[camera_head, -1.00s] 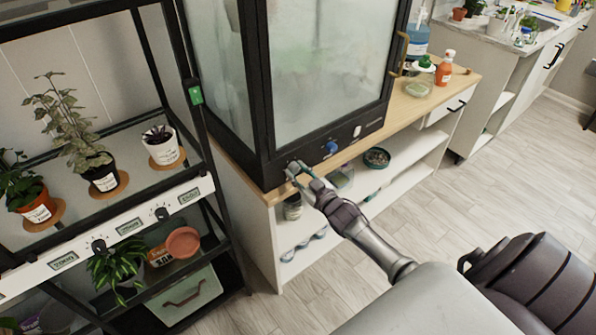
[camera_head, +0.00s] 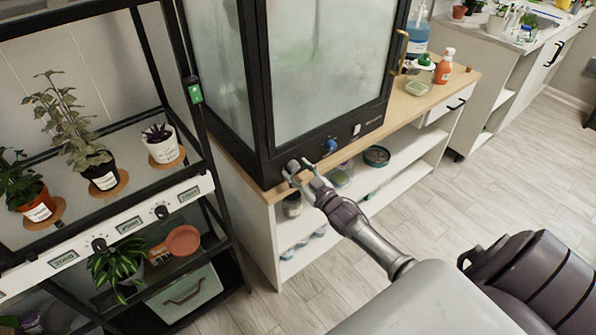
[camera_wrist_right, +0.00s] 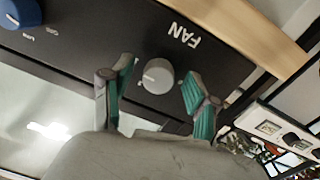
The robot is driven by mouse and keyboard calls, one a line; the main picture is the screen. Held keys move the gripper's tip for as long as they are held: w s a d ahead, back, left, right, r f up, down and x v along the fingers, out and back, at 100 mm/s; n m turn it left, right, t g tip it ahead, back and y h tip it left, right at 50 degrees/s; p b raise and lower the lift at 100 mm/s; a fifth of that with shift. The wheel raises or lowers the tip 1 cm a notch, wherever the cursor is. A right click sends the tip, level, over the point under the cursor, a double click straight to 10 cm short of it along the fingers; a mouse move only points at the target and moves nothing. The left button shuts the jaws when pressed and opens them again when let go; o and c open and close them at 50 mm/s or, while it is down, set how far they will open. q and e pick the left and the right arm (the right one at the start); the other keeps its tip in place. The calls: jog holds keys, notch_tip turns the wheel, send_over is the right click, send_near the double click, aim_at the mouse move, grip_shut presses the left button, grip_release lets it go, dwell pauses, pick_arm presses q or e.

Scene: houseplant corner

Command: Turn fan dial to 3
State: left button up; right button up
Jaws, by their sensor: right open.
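The fan dial (camera_wrist_right: 158,76) is a small round light grey knob with a white mark, on a black panel below the FAN label (camera_wrist_right: 184,36), which reads upside down in the wrist view. The mark points to the picture's left there; the scale numbers cannot be read. My right gripper (camera_wrist_right: 158,70) is open, with one teal-padded finger on each side of the dial and visible gaps to it. In the head view my right gripper (camera_head: 298,171) is at the lower left corner of the glass cabinet (camera_head: 325,75), by the dial (camera_head: 293,165). My left gripper is out of view.
A blue knob (camera_head: 330,145) and a white switch (camera_head: 357,129) sit farther along the panel. The cabinet stands on a wood-topped bench (camera_head: 405,107) with bottles at its right end. A black plant rack (camera_head: 215,150) stands close on the left. The floor at right is clear.

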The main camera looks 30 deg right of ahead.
jog(key=shift+s, duration=0.1)
jog(key=s, duration=1.2)
jog(key=shift+d, duration=0.2)
jog(key=shift+w, duration=0.1)
jog(key=s+a+f+g, duration=0.1)
jog(key=s+f+g, duration=0.3)
jog(key=f, duration=0.5)
jog(key=s+a+f+m+g+h, duration=0.1)
jog(key=s+a+f+g, duration=0.1)
jog(key=s+f, duration=0.5)
jog(key=s+a+f+g, duration=0.1)
jog(key=s+f+g, duration=0.15)
jog(key=f, duration=0.95)
jog(key=s+a+f+g, duration=0.2)
jog(key=s+a+f, duration=0.1)
jog(key=s, duration=0.6)
jog(key=s+a+f+g, duration=0.3)
jog(key=s+f, duration=0.3)
jog(key=s, duration=0.3)
jog(key=s+a+f+n+g, duration=0.1)
jog(key=s+a+f+g, duration=0.2)
jog(key=s, duration=0.6)
notch_tip(320, 180, down, 2)
jog(key=shift+s+a+f, duration=0.2)
jog(key=shift+s+a, duration=0.1)
jog(key=shift+a, duration=0.45)
